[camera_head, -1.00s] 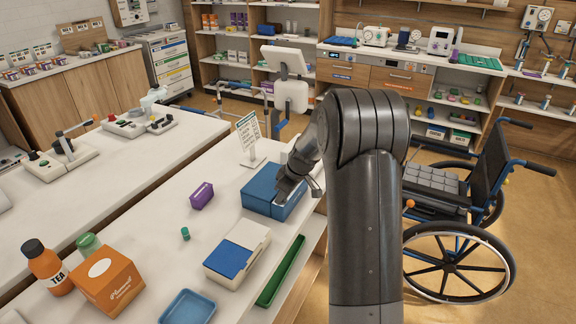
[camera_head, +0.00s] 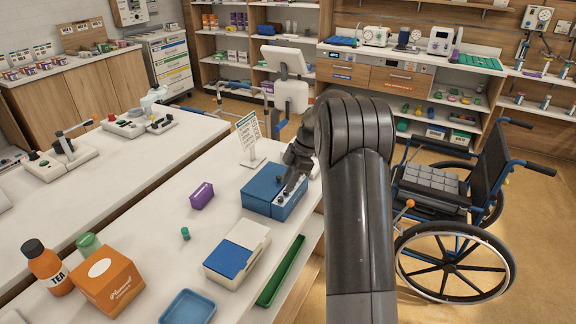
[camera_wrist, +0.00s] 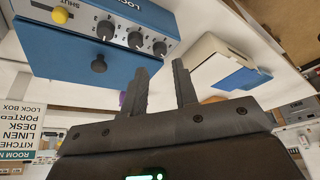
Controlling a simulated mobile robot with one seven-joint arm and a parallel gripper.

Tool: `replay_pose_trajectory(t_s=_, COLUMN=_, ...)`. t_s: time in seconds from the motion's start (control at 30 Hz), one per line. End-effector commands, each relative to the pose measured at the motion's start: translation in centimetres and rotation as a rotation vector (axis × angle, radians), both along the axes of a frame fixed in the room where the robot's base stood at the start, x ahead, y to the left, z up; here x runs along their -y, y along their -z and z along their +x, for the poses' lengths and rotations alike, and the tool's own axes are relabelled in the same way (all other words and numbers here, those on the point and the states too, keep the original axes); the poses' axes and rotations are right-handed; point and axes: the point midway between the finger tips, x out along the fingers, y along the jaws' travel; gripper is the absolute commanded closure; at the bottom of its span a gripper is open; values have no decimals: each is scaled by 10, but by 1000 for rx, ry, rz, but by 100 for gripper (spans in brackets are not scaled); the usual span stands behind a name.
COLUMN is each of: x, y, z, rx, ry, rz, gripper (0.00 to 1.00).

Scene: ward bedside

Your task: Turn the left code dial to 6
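The blue lock box (camera_head: 262,187) stands on the white counter. In the wrist view its grey panel (camera_wrist: 120,22) carries three dark dials in a row: the leftmost in the picture (camera_wrist: 105,30), a middle one (camera_wrist: 135,40) and a rightmost one (camera_wrist: 160,47).
A yellow knob (camera_wrist: 60,15) marked SHUT and a dark round knob (camera_wrist: 98,64) are on the box. A white sign (camera_head: 248,130) stands behind it. A white box with a blue lid (camera_head: 232,258), a purple box (camera_head: 202,196) and a green tray (camera_head: 281,270) are nearby.

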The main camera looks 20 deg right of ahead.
Motion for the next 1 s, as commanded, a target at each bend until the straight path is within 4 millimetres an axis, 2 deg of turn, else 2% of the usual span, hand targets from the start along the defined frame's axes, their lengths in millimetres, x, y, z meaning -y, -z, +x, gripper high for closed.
replay_pose_trajectory(t_s=0.3, x=25, y=-60, z=-1, rx=2, ry=5, rz=-3, gripper=73)
replay_pose_trajectory(t_s=0.4, x=14, y=-72, z=-12, rx=-9, ry=56, rz=-22, gripper=73)
replay_pose_trajectory(t_s=1.0, x=-23, y=-131, z=-76, rx=-37, ry=363, rz=-112, gripper=73)
